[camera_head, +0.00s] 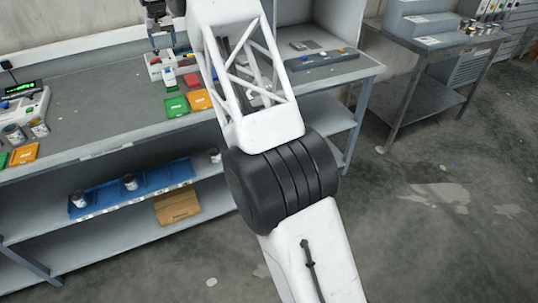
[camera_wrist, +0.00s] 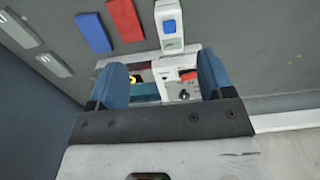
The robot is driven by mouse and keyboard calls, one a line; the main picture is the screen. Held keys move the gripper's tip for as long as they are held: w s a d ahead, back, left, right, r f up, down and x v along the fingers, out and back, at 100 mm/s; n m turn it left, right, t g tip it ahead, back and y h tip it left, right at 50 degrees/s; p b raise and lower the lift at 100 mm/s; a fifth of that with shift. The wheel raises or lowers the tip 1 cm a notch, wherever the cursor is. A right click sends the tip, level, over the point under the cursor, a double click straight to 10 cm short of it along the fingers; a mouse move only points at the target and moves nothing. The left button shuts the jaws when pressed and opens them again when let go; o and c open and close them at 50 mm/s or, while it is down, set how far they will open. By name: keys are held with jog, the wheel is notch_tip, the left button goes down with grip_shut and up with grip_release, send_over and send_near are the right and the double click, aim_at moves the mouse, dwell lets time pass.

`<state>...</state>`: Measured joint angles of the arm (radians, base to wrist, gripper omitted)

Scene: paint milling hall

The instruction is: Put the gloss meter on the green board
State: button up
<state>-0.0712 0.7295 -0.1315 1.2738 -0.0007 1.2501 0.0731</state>
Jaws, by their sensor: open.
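A white handheld device with a blue face, which looks like the gloss meter (camera_head: 169,78), lies on the bench; it also shows in the wrist view (camera_wrist: 170,26), just beyond my fingertips. A green board (camera_head: 177,107) lies flat nearer the bench's front edge, beside an orange board (camera_head: 199,100). My gripper (camera_head: 160,38) is open above a white holder (camera_head: 154,66) behind the device. In the wrist view the holder (camera_wrist: 178,68) shows between my two blue fingers (camera_wrist: 164,82), with small red, yellow and teal parts in it. I see nothing gripped.
A red block (camera_wrist: 125,20) and a blue block (camera_wrist: 94,32) lie left of the device in the wrist view. A scale with a green display (camera_head: 20,100) and cans (camera_head: 39,127) stand at the far left. Bare bench (camera_head: 95,115) lies between. My arm hides part of the bench.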

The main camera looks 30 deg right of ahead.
jog(key=s+d+r, duration=0.2)
jog(key=s+r, duration=0.3)
jog(key=s, duration=0.8)
jog(key=s+d+r+t, duration=0.15)
jog(key=s+r, duration=0.35)
jog(key=s, duration=0.8)
jog(key=s+d+r, duration=0.2)
jog(key=s+r, duration=0.3)
jog(key=s, duration=0.8)
jog(key=s+f, duration=0.4)
jog(key=s, duration=0.8)
jog(key=s+d+f, duration=0.1)
jog(key=s+f, duration=0.3)
jog(key=s, duration=0.9)
jog(key=s+d+f, duration=0.1)
jog(key=s+f, duration=0.3)
jog(key=s, duration=0.9)
jog(key=shift+d+f+t, duration=0.15)
jog(key=shift+d+t, duration=0.1)
jog(key=shift+t, duration=0.2)
